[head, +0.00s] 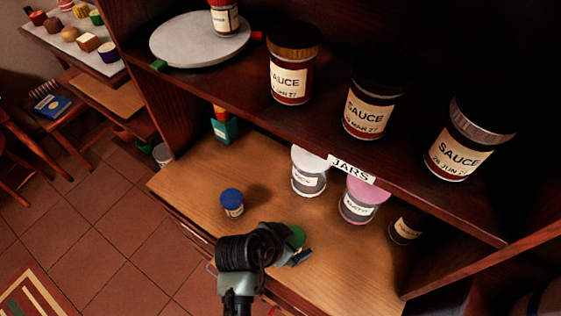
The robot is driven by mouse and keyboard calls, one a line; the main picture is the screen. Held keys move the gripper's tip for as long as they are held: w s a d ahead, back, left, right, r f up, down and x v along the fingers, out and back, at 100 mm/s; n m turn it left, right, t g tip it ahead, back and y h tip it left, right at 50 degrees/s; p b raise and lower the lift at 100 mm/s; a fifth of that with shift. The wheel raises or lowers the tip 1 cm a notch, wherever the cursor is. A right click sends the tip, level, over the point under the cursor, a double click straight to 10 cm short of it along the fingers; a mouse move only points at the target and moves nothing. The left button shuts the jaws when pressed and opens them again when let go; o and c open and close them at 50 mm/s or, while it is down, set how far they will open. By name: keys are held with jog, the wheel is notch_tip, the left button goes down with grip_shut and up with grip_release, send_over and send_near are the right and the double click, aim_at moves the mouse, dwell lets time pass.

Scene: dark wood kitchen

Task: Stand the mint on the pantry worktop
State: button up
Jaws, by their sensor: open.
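The pantry worktop (185,182) is a light wood surface below the dark shelf. My gripper (294,248) is low over its front part, with the jaws open. A green round thing (297,235), perhaps a lid, shows at the far side of my gripper, mostly hidden behind it. I cannot tell whether it stands upright or touches the fingers. A small jar with a blue lid (232,203) stands upright on the worktop, left of and beyond my gripper. No label reading mint is legible, so I cannot tell which thing is the mint.
A white-lidded jar (309,172), a pink-lidded jar (361,200) and a dark jar (405,229) stand at the back under the JARS sign (351,169). A teal box (223,127) is at the back left. Sauce jars (290,82) line the shelf above. The worktop's left front is clear.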

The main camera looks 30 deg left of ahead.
jog(key=v, duration=0.7)
jog(key=shift+s+r, duration=0.2)
jog(key=shift+r, duration=0.05)
